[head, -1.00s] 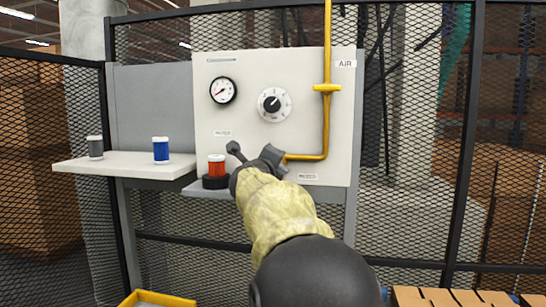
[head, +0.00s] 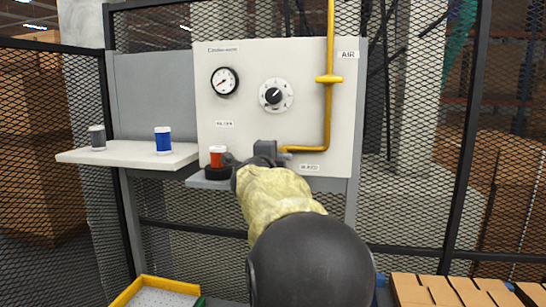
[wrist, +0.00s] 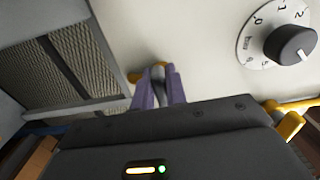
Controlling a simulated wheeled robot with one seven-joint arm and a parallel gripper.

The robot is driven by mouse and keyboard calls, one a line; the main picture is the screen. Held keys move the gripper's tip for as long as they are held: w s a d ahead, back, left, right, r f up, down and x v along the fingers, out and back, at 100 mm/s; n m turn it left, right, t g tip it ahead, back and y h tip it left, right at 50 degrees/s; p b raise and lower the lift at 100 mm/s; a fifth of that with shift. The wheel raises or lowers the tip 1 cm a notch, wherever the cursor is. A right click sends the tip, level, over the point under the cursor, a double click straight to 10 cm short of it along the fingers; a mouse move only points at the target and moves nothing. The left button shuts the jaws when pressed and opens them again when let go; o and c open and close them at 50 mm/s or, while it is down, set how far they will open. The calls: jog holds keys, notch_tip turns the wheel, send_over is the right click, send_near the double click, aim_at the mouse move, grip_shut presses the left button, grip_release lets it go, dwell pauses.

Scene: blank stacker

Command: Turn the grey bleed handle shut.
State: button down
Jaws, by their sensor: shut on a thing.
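The grey bleed handle (wrist: 158,74) shows in the wrist view between the two purple fingers of my gripper (wrist: 160,88). The gripper is shut on it, close to the white panel (wrist: 190,30). A brass-coloured fitting (wrist: 134,78) sits just left of the fingers. In the head view my arm hides most of the handle, and a small dark part (head: 230,159) shows beside the red-orange canister (head: 217,154). The handle's exact angle cannot be told.
The panel carries a round gauge (head: 224,81) and a dial (head: 275,95). A yellow pipe (head: 328,110) runs down its right side. The canister stands very close to my gripper on a black base (head: 217,172). A blue canister (head: 163,140) and a grey one (head: 97,138) stand on the left shelf (head: 125,155).

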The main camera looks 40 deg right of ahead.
jog(key=c, duration=1.4)
grip_release()
jog(key=shift+c, duration=0.2)
jog(key=shift+w, duration=0.15)
jog(key=b+v, duration=0.3)
jog(key=v, duration=1.4)
jog(key=shift+s+b, duration=0.25)
jog(key=shift+b, duration=0.05)
jog(key=shift+a, duration=0.1)
